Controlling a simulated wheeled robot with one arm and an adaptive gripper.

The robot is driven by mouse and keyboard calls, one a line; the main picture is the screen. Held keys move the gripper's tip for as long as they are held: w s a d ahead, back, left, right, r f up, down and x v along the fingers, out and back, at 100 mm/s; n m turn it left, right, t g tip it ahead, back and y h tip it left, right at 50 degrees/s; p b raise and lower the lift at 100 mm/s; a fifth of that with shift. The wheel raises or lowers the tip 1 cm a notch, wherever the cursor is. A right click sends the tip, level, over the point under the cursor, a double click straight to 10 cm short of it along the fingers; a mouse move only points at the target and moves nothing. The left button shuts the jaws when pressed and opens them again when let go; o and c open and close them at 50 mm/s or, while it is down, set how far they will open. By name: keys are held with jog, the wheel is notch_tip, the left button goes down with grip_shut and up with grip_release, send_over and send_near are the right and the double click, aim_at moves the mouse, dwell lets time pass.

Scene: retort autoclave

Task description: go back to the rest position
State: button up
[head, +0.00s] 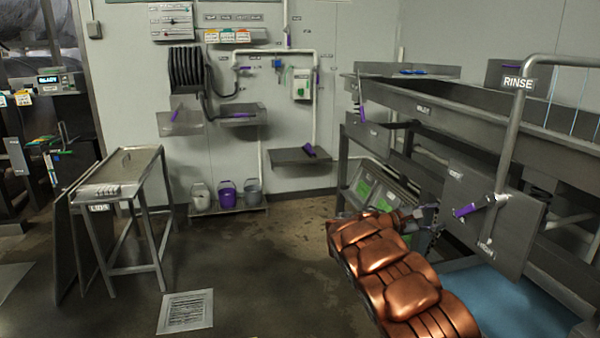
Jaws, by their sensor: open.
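My copper-coloured arm reaches in from the bottom right of the head view. My gripper (428,214) is a small dark grey shape at its far end, partly hidden behind the arm. It is open, and I see nothing held in it. It is near the lower frame of the steel trough (440,112), left of the grey panel with a purple-handled valve (466,210). Whether it touches anything cannot be told.
A steel table (125,170) marked LIDS stands left. Buckets (227,193) sit on a low shelf by the back wall. A hose reel (187,69) hangs above. A RINSE pipe (512,120) rises at right. The middle floor is clear, with a drain grate (186,311).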

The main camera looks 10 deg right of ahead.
jog(key=shift+s, duration=0.1)
jog(key=s+a+r+m+g+y, duration=0.15)
jog(key=s+m+g+y, duration=0.5)
jog(key=s, duration=1.95)
jog(key=s+a+f+m+t+y, duration=0.15)
jog(key=s+a+f+y, duration=0.4)
jog(key=s+a, duration=0.85)
jog(key=s+a+f+m+y, duration=0.35)
jog(key=s+a+y, duration=0.25)
jog(key=s+a, duration=0.75)
notch_tip(320, 180, up, 13)
jog(key=p, duration=1.2)
jog(key=shift+w+d+n+p, duration=0.3)
jog(key=shift+d+n, duration=0.05)
jog(key=shift+n, duration=0.1)
jog(key=shift+c, duration=0.2)
